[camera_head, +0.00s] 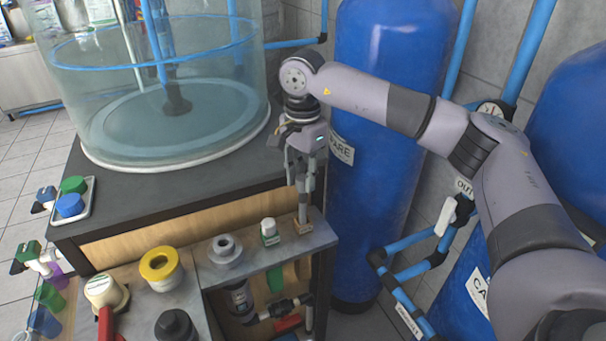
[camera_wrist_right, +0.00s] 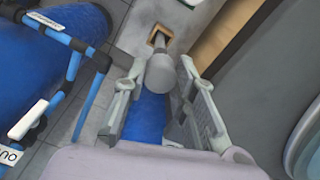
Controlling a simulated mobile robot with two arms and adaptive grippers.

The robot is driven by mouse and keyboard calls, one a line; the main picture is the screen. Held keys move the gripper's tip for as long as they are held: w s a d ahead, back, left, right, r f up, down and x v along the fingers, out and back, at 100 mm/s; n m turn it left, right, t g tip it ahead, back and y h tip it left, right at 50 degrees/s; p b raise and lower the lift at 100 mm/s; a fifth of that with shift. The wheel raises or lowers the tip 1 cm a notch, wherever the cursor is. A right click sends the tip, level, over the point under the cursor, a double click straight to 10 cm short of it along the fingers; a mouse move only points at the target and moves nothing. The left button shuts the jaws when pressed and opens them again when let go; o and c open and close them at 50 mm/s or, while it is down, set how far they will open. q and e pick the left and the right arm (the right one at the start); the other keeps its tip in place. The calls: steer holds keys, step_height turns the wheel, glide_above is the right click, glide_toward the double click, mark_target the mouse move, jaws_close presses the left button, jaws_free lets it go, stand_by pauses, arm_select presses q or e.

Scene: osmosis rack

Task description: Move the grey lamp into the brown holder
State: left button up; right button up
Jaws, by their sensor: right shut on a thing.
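The grey lamp (camera_wrist_right: 160,73) has a rounded head and a narrower stem. My right gripper (camera_wrist_right: 161,70) is shut on its head, one finger on each side. In the head view my right gripper (camera_head: 301,178) points down at the right end of the grey shelf, with the lamp (camera_head: 302,211) upright below it. The brown holder (camera_head: 304,229) is a small square block on that shelf corner; it also shows in the wrist view (camera_wrist_right: 151,40). The stem's lower end lines up with the holder's dark opening; I cannot tell how deep it sits. My left gripper is out of view.
A white bottle with a green label (camera_head: 269,232) and a grey ring-shaped fitting (camera_head: 225,249) stand left of the holder. A yellow ring (camera_head: 160,266) is farther left. A clear tank (camera_head: 165,95) stands behind. Blue cylinders (camera_head: 378,150) and blue pipes (camera_head: 403,300) are at the right.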

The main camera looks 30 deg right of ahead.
mark_target(302, 208)
steer(key=shift+w+a+f+b, duration=0.1)
steer(key=shift+f+b, duration=2.3)
steer(key=shift+f, duration=1.1)
steer(key=shift+f, duration=0.15)
steer(key=shift+f+b, duration=1)
steer(key=shift+f, duration=0.3)
steer(key=o, duration=0.9)
steer(key=shift+r, duration=0.1)
steer(key=shift+o, duration=0.2)
steer(key=o, duration=0.4)
steer(key=shift+r, duration=0.1)
